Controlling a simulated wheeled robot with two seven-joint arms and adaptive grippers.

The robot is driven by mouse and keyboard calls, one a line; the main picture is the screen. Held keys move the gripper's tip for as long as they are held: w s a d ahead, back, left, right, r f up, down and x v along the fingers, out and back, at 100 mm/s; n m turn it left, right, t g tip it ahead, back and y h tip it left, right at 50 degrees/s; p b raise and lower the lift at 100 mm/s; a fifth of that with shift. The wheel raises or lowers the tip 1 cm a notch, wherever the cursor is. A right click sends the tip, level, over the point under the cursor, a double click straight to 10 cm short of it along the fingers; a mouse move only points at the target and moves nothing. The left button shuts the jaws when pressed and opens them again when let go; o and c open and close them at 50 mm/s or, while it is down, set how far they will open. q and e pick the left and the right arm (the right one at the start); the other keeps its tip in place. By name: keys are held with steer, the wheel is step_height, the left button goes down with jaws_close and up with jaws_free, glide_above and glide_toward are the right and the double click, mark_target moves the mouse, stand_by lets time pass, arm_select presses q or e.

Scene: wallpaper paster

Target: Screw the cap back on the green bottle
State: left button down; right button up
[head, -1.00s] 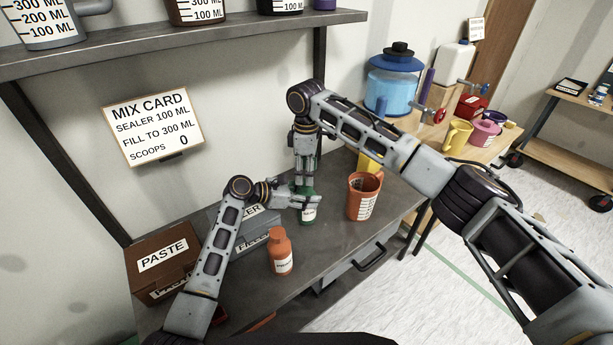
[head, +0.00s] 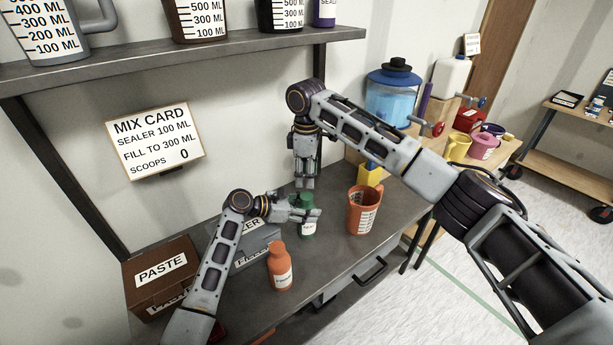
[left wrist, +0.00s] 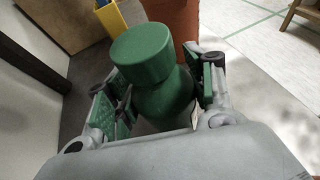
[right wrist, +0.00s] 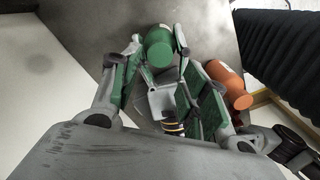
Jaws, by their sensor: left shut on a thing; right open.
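The green bottle (head: 307,229) stands on the grey bench, with a white label low on its front. Its green cap (left wrist: 142,54) sits on the bottle's top in the left wrist view; I cannot tell how tight it is. My left gripper (head: 305,214) is shut on the bottle from the left, its fingers on both sides of the body below the cap. My right gripper (head: 305,184) points down just above the cap, open and empty. In the right wrist view the cap (right wrist: 158,53) shows beyond the spread fingers, apart from them.
An orange measuring jug (head: 363,212) stands close to the right of the bottle. An orange bottle (head: 279,268) stands in front to the left. A brown paste box (head: 160,276) and a grey box (head: 256,246) are at the left. A shelf (head: 190,45) hangs above.

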mark_target(307, 196)
steer(key=shift+f, duration=0.1)
steer(key=shift+f, duration=3.95)
steer(key=c, duration=0.7)
steer(key=o, duration=1)
steer(key=shift+c, duration=0.2)
steer(key=shift+r, duration=0.15)
steer(key=shift+r, duration=2.15)
